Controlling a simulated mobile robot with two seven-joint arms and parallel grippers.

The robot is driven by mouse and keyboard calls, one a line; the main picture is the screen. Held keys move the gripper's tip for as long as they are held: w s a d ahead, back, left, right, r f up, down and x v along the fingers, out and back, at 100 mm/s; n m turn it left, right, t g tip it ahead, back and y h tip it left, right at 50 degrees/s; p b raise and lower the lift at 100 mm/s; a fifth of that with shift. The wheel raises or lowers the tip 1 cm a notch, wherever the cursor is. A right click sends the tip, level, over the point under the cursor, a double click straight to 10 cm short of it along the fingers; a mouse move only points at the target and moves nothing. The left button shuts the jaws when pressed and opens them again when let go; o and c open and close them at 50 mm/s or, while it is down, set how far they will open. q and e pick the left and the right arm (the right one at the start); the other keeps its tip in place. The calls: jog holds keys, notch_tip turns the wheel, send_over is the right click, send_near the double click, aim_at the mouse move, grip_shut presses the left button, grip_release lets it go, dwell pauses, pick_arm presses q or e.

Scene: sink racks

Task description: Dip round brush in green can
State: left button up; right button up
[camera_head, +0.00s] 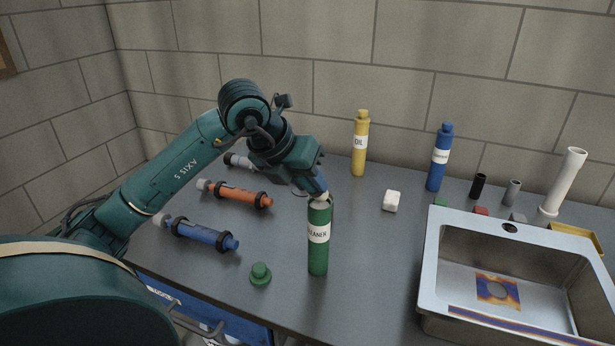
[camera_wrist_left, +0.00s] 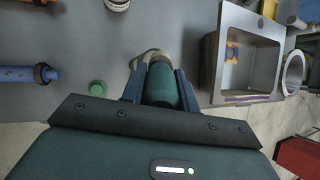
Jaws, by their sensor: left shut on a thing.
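The green can (camera_head: 318,257), labelled as cleaner, stands upright on the table, its cap off. My left gripper (camera_head: 320,192) is directly over its mouth, pointing steeply down. In the left wrist view its fingers (camera_wrist_left: 160,82) are shut on a dark green cylinder with a silvery end, which looks like the handle of the round brush (camera_wrist_left: 162,88). In the head view a pale bit shows between the fingertips and the can's mouth. The bristles are hidden, so I cannot tell how deep they are. My right gripper is not in view.
A green cap (camera_head: 260,274) lies left of the can. Blue (camera_head: 200,234) and orange (camera_head: 237,195) cylinders with black rings lie farther left. A yellow oil can (camera_head: 360,145), a blue can (camera_head: 439,160) and a white block (camera_head: 391,201) are behind. A metal sink (camera_head: 432,250) is right.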

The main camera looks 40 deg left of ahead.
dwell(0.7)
pick_arm(q)
jog(key=shift+f, duration=0.15)
jog(key=shift+f+b, duration=0.5)
jog(key=shift+b, duration=0.15)
jog(key=shift+s+f, duration=0.1)
jog(key=shift+f, duration=0.15)
dwell(1.4)
jog(key=shift+r+p, duration=0.7)
jog(key=shift+r, duration=0.5)
jog(key=shift+r+p, duration=1.85)
jog(key=shift+r, duration=0.65)
jog(key=shift+f, duration=0.1)
